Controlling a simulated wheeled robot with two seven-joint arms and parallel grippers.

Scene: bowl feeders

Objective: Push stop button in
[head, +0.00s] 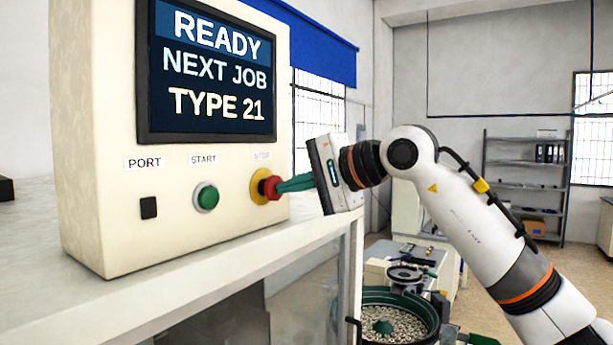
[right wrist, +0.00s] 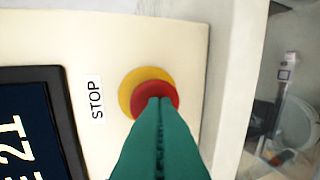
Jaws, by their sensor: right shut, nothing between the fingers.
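The red stop button (head: 268,187) with its yellow collar (head: 258,187) sits at the lower right of the cream control box (head: 100,120), under the STOP label. In the right wrist view the red button (right wrist: 157,92) shows above my fingertips, with the yellow collar (right wrist: 133,85) around it. My right gripper (head: 283,187) is shut and empty, its green fingers pointing at the button. The fingertips overlap the button's face in both views; I cannot tell whether they press it or only touch it. My left gripper is out of view.
The box also carries a green START button (head: 207,197), a black port (head: 149,208) and a screen (head: 205,75) reading READY, NEXT JOB, TYPE 21. It stands on a white ledge (head: 200,275). A bowl feeder (head: 395,322) with small parts is lower right, shelves (head: 525,187) behind.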

